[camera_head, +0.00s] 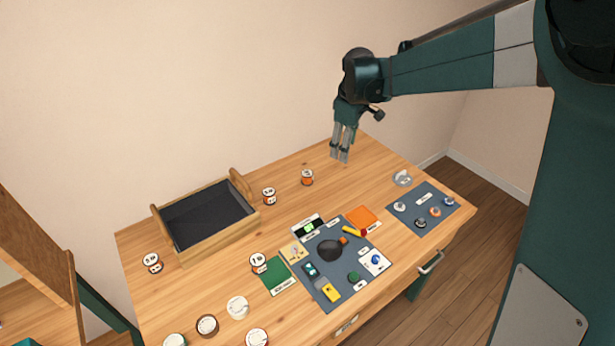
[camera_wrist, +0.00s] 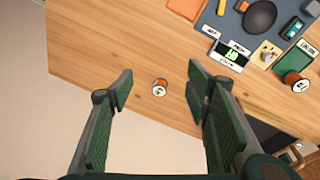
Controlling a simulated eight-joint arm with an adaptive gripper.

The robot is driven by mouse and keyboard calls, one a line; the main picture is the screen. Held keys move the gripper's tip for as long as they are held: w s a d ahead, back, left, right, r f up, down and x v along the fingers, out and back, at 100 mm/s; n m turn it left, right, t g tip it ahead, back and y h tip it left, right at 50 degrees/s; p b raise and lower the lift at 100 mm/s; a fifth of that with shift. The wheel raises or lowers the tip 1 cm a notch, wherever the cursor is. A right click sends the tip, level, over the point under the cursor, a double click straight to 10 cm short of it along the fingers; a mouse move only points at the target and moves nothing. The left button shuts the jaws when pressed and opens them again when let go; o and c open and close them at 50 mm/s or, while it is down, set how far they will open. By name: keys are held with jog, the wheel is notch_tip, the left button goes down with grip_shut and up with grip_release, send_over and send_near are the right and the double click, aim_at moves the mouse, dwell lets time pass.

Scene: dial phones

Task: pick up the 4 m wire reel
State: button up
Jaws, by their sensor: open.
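Several small wire reels with white labelled tops stand on the wooden table; the lengths are too small to read surely, so I cannot tell which is the 4 m one. An orange-red reel (camera_head: 307,178) stands alone; it also shows between my fingers in the wrist view (camera_wrist: 159,88), below them and apart. Another reel (camera_head: 269,197) is by the tray's right end, one (camera_head: 258,264) by the green card, one (camera_head: 152,263) left of the tray. My gripper (camera_head: 340,158) is open and empty, pointing down above the table's back right.
A wooden tray (camera_head: 240,223) with handles and a dark lining stands at the back left. A dark mat (camera_head: 318,281) with phone parts lies in the middle, a second mat (camera_head: 414,213) at right. Bare table surrounds the orange-red reel.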

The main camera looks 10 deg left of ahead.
jog(key=w+a+f+n+g+p, duration=0.1)
jog(key=w+a+f+n, duration=0.2)
jog(key=w+a+f, duration=0.35)
jog(key=n+g+p, duration=0.1)
jog(key=n+p, duration=0.1)
send_over(307, 173)
jog(key=shift+h, duration=0.3)
jog(key=f, duration=0.8)
jog(key=shift+w+d+f, duration=0.15)
jog(key=shift+d+f, duration=0.05)
jog(key=shift+f, duration=0.15)
jog(key=shift+a+f, duration=0.1)
jog(key=shift+f, duration=0.1)
jog(key=shift+f+b, duration=0.3)
jog(key=shift+f, duration=0.95)
jog(key=shift+f, duration=0.1)
jog(key=shift+a+f+b, duration=0.1)
jog(key=shift+f+b, duration=0.2)
jog(key=shift+f, duration=2.25)
